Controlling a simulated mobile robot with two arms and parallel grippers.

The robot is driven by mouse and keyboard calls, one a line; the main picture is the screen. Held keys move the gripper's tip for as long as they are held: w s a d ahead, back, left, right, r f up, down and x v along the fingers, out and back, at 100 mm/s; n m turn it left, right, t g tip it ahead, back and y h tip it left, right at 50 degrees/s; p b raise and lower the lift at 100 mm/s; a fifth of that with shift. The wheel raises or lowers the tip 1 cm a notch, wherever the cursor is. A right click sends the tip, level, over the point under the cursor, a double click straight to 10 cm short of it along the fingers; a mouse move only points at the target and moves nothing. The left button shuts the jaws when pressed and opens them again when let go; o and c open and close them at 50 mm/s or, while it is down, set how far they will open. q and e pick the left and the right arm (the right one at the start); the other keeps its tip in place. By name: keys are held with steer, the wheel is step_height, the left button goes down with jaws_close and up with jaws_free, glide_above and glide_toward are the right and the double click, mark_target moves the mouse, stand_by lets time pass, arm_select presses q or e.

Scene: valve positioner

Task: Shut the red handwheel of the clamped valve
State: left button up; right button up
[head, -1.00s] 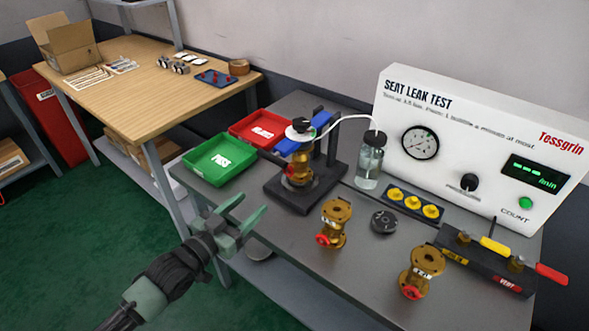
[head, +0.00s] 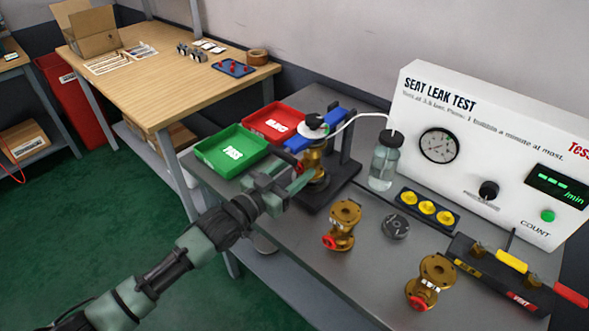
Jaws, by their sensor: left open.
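The clamped brass valve (head: 316,163) stands upright in the black clamp stand (head: 341,185), under a blue clamp bar (head: 328,129) with a white hose on top. My left gripper (head: 296,172) is open, and its fingertips overlap the valve's left side in the head view. My right gripper is not in view.
Two loose brass valves with red handwheels stand on the bench, one in the middle (head: 342,226) and one at the front right (head: 430,284). A green tray (head: 205,168) and a red tray (head: 253,146) sit behind my gripper. A water bottle (head: 383,168) stands right of the stand.

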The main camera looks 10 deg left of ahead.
arm_select(q)
jaws_close()
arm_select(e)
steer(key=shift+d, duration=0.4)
